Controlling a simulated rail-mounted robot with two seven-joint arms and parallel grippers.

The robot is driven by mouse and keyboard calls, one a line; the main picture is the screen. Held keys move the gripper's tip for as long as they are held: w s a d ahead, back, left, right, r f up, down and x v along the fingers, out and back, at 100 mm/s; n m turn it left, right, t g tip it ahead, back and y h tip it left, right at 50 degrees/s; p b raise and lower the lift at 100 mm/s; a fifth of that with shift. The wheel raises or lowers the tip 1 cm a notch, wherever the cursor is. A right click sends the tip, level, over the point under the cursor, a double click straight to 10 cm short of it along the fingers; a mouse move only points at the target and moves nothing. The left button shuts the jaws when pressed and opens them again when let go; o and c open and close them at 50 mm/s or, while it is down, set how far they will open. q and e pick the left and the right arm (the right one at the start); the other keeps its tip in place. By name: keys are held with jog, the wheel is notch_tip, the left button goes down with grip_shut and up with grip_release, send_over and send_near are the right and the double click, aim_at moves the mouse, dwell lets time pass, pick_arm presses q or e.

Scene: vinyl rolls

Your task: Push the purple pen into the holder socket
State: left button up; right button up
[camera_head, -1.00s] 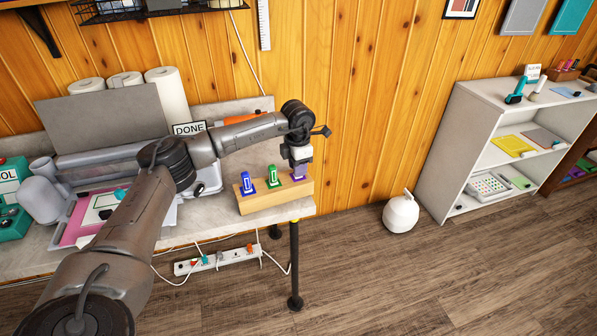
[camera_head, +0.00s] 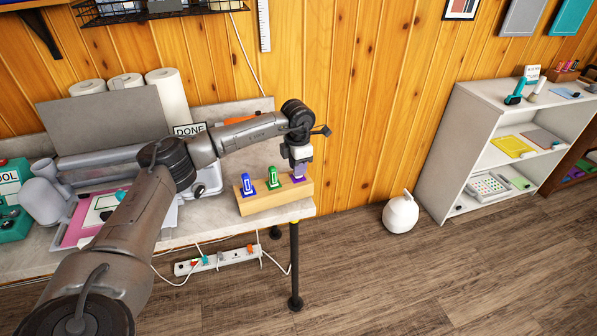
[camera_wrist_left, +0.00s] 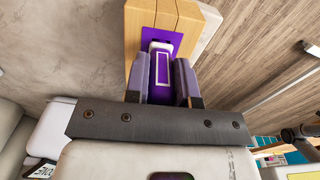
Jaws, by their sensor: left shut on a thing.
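The wooden holder (camera_head: 275,200) stands at the right end of the table with a blue pen (camera_head: 248,183) and a green pen (camera_head: 273,177) upright in it. My left gripper (camera_head: 299,176) points down over the holder's right end. In the left wrist view, its two fingers are shut on the purple pen (camera_wrist_left: 161,70), one on each side. The pen's tip end is at a purple patch (camera_wrist_left: 176,38) on the holder's top (camera_wrist_left: 143,17). I cannot tell how deep the pen sits, as the pen and gripper hide the socket. My right gripper is not in view.
A grey panel (camera_head: 105,122), paper rolls (camera_head: 168,96) and a DONE sign (camera_head: 189,130) stand behind my left arm. A pink tray (camera_head: 82,222) lies at left.

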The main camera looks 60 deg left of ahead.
pick_arm(q)
jog(key=shift+r+p, duration=1.7)
jog(key=shift+r, duration=0.45)
jog(key=shift+r+p, duration=1.2)
jog(key=shift+r, duration=0.25)
